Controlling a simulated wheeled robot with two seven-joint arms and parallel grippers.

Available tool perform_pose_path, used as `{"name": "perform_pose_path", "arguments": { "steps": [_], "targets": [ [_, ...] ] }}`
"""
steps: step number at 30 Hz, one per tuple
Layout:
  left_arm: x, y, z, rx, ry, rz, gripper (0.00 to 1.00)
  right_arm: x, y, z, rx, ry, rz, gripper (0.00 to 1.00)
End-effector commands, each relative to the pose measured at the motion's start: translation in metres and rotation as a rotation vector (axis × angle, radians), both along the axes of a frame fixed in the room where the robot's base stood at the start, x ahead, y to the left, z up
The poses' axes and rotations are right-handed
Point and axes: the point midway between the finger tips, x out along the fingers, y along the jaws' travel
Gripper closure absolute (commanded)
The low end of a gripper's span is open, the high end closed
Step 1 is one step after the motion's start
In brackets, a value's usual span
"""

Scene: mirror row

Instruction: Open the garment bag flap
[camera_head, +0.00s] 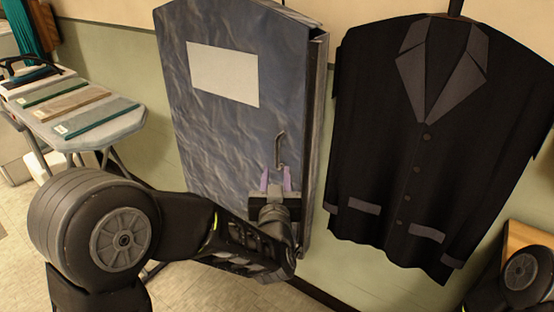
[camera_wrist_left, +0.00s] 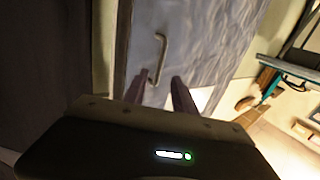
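The garment bag (camera_head: 205,130) is a tall grey-blue cover with a blank pale label (camera_head: 223,74) on its front, hanging by the wall. Its front flap has a metal bar handle (camera_head: 280,148) near the right edge. The flap looks shut or nearly so; I cannot tell exactly. My left gripper (camera_head: 276,174) is in front of the flap at the handle's lower end, with its two purple-grey fingers apart. In the left wrist view, the handle (camera_wrist_left: 161,56) appears just beyond and between the open fingertips (camera_wrist_left: 158,82). Contact is unclear. My right gripper is out of view.
A black jacket (camera_head: 400,150) hangs close to the right of the bag. An ironing board (camera_head: 85,130) with several folded cloths stands at the left. The floor (camera_head: 240,290) is bare below the bag.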

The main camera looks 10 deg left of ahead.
Motion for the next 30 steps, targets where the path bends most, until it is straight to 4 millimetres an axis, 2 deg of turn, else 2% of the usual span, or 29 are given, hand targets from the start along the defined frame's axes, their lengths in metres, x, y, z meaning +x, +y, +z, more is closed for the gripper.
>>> {"name": "perform_pose_path", "arguments": {
  "steps": [13, 24, 30],
  "targets": [
    [0.061, 0.013, -0.001, 0.001, 0.001, -0.001, 0.67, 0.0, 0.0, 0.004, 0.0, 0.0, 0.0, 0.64],
    [0.068, 0.014, -0.001, 0.0, 0.002, -0.002, 0.67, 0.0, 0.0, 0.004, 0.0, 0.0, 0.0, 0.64],
    [0.068, 0.014, -0.001, 0.001, 0.001, -0.002, 0.84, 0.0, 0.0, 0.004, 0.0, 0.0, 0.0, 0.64]
  ]
}}
